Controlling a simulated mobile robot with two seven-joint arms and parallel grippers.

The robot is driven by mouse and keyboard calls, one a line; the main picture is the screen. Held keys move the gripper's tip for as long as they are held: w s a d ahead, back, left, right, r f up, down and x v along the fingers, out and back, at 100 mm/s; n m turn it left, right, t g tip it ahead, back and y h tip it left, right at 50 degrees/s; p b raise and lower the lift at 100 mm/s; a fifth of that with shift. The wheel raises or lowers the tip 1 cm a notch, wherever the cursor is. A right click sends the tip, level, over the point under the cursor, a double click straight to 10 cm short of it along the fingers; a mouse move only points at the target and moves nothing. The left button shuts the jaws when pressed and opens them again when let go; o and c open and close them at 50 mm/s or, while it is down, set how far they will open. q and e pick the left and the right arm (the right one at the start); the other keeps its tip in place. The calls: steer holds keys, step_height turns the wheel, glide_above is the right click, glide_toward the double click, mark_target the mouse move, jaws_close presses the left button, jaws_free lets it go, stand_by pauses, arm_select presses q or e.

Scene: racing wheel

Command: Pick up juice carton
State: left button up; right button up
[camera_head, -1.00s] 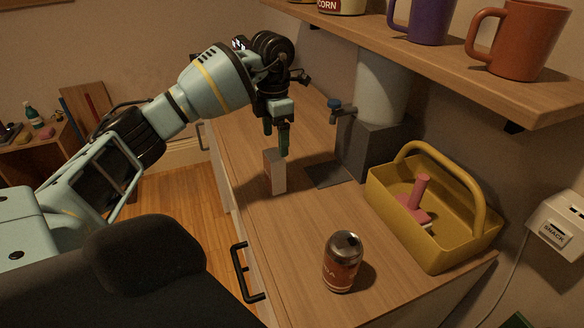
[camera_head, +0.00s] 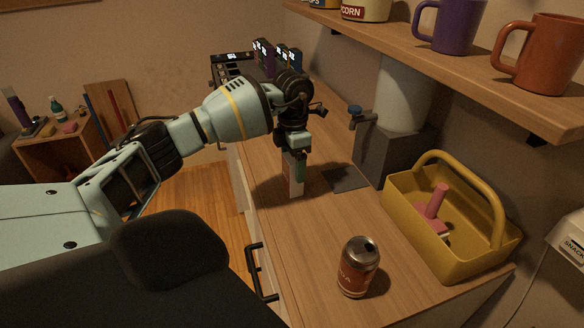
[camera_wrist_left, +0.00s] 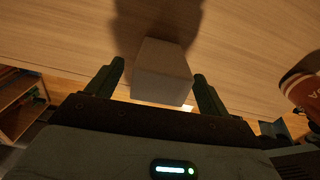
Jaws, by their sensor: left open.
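The juice carton (camera_head: 294,186) is a small pale upright box on the wooden counter. In the left wrist view its pale top (camera_wrist_left: 163,72) faces my camera. My left gripper (camera_head: 293,158) points down at the carton and partly hides it in the head view. In the left wrist view the open fingers of the left gripper (camera_wrist_left: 162,85) stand on either side of the carton, with a gap visible at each side. My right gripper is in neither view.
A can (camera_head: 357,267) stands near the counter's front. A yellow caddy (camera_head: 440,250) with a pink-handled item sits to the right. A dispenser with a tap (camera_head: 385,145) stands behind. A shelf with mugs (camera_head: 440,28) overhangs the right side.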

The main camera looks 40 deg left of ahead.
arm_select(q)
steer(key=shift+f, duration=0.5)
steer(key=c, duration=1)
steer(key=shift+c, duration=0.2)
steer(key=shift+r, duration=0.15)
steer(key=shift+r, duration=0.45)
step_height(320, 180, up, 2)
steer(key=shift+r, duration=0.2)
steer(key=s+d+r, duration=0.1)
steer(key=s+d, duration=0.7)
steer(key=s, duration=0.6)
steer(key=shift+r+b, duration=0.2)
steer(key=shift+b, duration=0.2)
